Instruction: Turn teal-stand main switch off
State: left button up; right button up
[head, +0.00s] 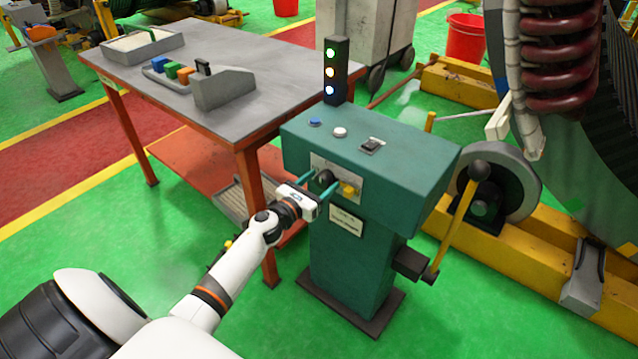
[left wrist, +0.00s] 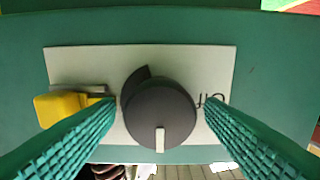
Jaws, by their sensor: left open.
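The teal stand (head: 355,245) has a pale plate on its front with a black rotary main switch (head: 326,178). In the left wrist view, the round black switch (left wrist: 158,112) has a white pointer mark at the bottom edge of the picture's side of the knob. An "OFF" label (left wrist: 214,100) beside it is partly hidden by a finger. My left gripper (head: 320,184) is open, with its teal ribbed fingers on either side of the switch. A gap shows between each fingertip and the knob in the left wrist view. My right gripper is not in view.
A yellow switch (head: 349,189) sits close beside the black one. The stand's top has a blue button (head: 315,122), a white button (head: 340,132) and a signal tower (head: 334,70). A lever (head: 458,225) is to the right, a workbench (head: 225,115) to the left.

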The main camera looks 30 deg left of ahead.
pick_arm(q)
jog(key=c, duration=1)
jog(key=shift+o, duration=0.2)
jog(key=n, duration=0.3)
jog(key=shift+n, duration=0.4)
jog(key=n, duration=0.4)
jog(key=shift+n, duration=0.3)
jog(key=n+p, duration=0.1)
jog(key=n, duration=0.3)
jog(key=shift+a+n, duration=0.1)
jog(key=shift+n, duration=0.2)
jog(key=n+p, duration=0.1)
jog(key=n, duration=0.3)
jog(key=shift+n, duration=0.3)
jog(key=shift+f+n, duration=0.1)
jog(key=shift+n, duration=0.2)
